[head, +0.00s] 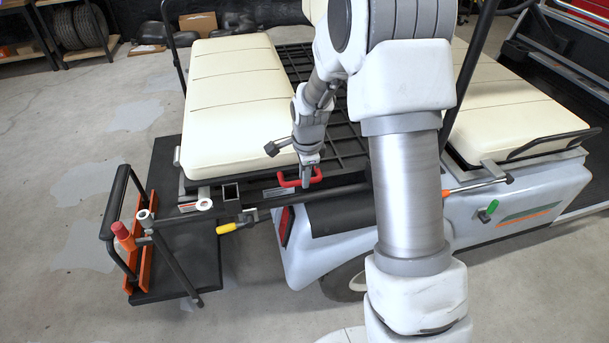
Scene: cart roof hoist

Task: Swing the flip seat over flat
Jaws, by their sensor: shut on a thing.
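The flip seat is most likely the long cream cushion (238,100) at the left, on the rear of the cart. It lies about level, with its cream side up. A red handle (287,182) sticks out at the near edge of the dark frame beside the cushion. My gripper (312,181) comes down from above and is shut on the red handle. My arm hides part of the frame and the cart's middle.
A yellow-handled lever (233,226) sits below the frame. A second cream seat (510,105) is at the right. Grey floor is clear at the left.

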